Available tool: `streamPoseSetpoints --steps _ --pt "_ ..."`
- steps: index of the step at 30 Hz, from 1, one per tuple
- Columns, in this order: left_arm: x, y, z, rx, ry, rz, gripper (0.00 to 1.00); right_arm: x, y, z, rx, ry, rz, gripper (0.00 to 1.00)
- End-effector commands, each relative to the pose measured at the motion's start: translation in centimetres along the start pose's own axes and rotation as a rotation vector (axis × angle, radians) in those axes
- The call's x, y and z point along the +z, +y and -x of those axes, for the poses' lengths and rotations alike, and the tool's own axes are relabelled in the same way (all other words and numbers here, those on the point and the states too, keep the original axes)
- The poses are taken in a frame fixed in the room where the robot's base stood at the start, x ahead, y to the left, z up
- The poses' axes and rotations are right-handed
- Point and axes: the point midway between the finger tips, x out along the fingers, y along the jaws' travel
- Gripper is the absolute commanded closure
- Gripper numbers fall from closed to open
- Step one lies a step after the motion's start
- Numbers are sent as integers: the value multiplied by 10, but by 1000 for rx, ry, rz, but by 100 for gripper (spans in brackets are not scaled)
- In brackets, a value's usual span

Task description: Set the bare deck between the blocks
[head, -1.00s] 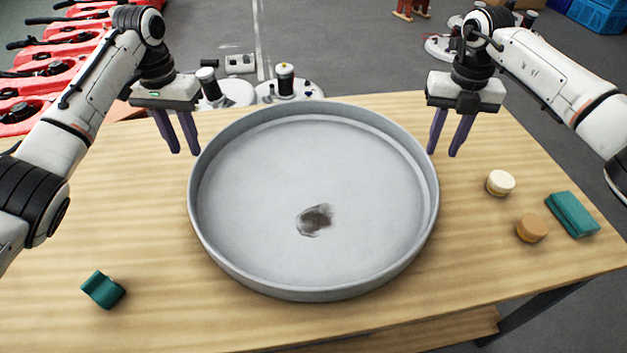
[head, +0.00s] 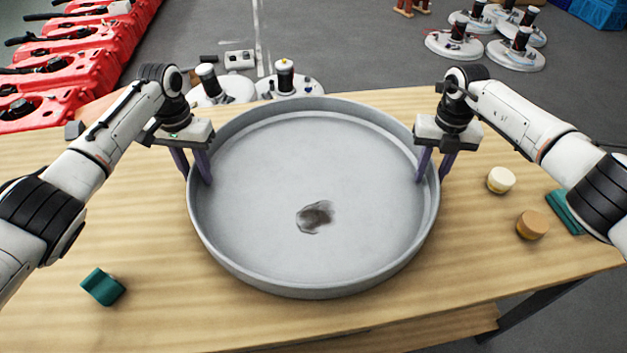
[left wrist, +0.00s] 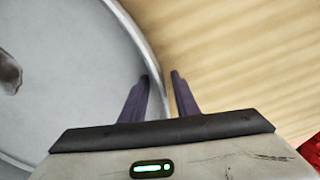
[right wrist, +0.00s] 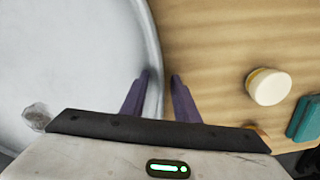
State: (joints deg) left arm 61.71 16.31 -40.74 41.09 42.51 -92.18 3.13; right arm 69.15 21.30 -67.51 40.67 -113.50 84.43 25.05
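A round grey deck, shaped like a shallow pan (head: 315,290), lies flat on the wooden table with nothing standing in it. A dark smudge (head: 316,216) marks its floor. My left gripper (head: 197,181) straddles the deck's left rim, one finger inside and one outside, with a gap between them. My right gripper (head: 431,181) straddles the right rim the same way. The wrist views show the rim running between the fingers of the left gripper (left wrist: 160,75) and right gripper (right wrist: 160,75). A teal block (head: 103,287) sits front left; another teal block (head: 563,210) is partly hidden by my right arm.
A cream round piece (head: 501,180) and an orange-brown round piece (head: 532,225) stand on the table (head: 130,225) right of the deck. White round units (head: 285,80) stand on the floor behind the table. Red machines (head: 75,60) line the back left.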

Motion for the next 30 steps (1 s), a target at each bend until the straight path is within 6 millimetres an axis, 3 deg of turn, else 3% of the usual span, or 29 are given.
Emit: streamPoseSetpoints --steps 4,9,30 --pt "0 0 0 0 0 0 72 0 0 0 0 0 0 72" --pt "0 0 0 0 0 0 100 0 0 0 0 1 0 100" --pt "0 0 0 0 0 0 100 0 0 1 0 1 -3 100"
